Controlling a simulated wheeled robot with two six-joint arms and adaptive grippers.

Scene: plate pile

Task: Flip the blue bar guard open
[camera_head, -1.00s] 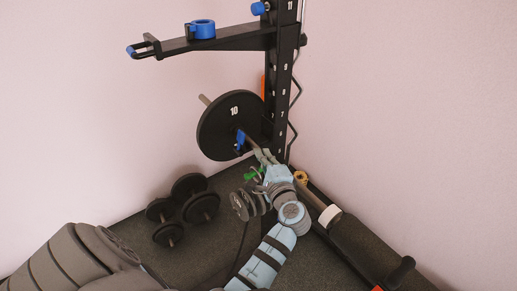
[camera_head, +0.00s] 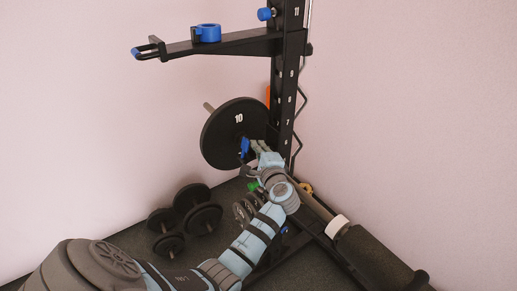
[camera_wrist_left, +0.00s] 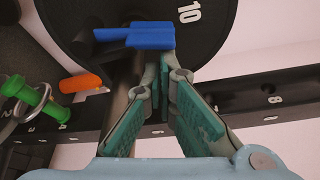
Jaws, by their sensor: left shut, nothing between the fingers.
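A blue lever-like piece (camera_head: 244,147), which looks like the bar guard, sits just in front of the black plate marked 10 (camera_head: 220,135). In the left wrist view the blue piece (camera_wrist_left: 150,36) shows as a block with a narrow arm pointing left, across the plate's face. My left gripper (camera_head: 257,146) is just right of the blue piece. In the wrist view its fingertips (camera_wrist_left: 165,65) meet right at the lower edge of the blue block, shut with nothing between them. I cannot tell whether they touch it. My right gripper is not in view.
A black rack post (camera_head: 287,90) stands behind the gripper. Dumbbells (camera_head: 195,212) lie on the floor at left. A padded roller (camera_head: 375,255) is at lower right. Green and orange pins (camera_wrist_left: 80,83) show beside the fingers.

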